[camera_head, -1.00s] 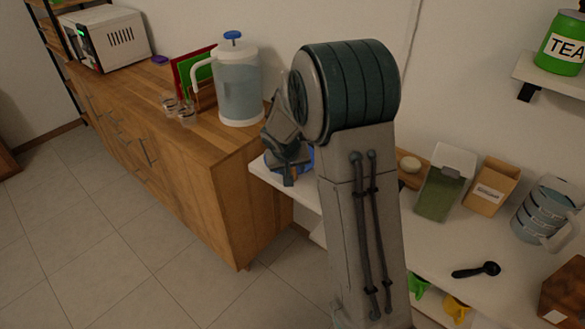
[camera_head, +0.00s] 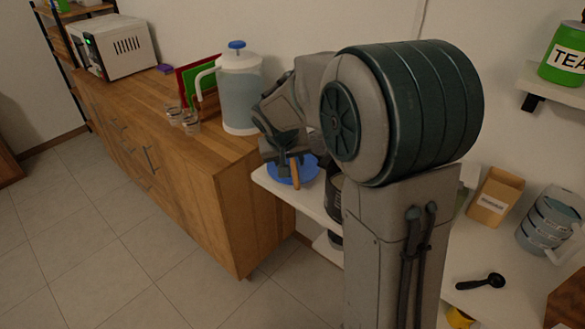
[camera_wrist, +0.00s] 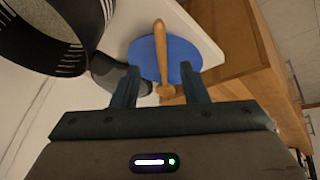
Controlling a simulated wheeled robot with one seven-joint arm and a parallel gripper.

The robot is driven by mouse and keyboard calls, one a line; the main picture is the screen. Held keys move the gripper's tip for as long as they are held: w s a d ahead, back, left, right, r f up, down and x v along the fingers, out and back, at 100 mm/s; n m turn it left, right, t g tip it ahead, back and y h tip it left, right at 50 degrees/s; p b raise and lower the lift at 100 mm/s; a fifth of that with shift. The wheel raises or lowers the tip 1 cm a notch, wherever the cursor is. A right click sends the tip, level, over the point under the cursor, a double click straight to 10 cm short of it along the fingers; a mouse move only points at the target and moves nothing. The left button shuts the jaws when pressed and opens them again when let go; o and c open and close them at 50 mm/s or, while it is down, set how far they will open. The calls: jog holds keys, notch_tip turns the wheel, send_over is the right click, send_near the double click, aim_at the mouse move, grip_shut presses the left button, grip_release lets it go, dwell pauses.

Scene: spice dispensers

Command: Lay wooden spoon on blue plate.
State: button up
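The blue plate (camera_head: 308,174) sits on the white shelf's far end, partly hidden by my gripper in the head view. It also shows in the wrist view (camera_wrist: 143,55). The wooden spoon (camera_wrist: 163,52) lies across the plate in the wrist view, its near end reaching past the rim toward my gripper. Part of it shows in the head view (camera_head: 296,174), below my gripper. My gripper (camera_wrist: 160,82) is open above the plate, with the spoon's near end between its fingers and a gap on each side. I cannot tell exactly how the spoon touches the plate.
A wooden counter (camera_head: 190,152) stands left of the plate, with a water jug (camera_head: 240,95) on it. A dark round container (camera_wrist: 50,35) is close to the left of my gripper in the wrist view. A black scoop (camera_head: 480,282) lies on the white shelf (camera_head: 455,268).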

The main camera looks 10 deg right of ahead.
jog(key=s+r+n+g+y, duration=0.1)
jog(key=s+r+y, duration=0.1)
jog(key=s, duration=2.4)
jog(key=shift+r+y, duration=0.4)
jog(key=shift+r, duration=0.05)
jog(key=shift+d, duration=0.2)
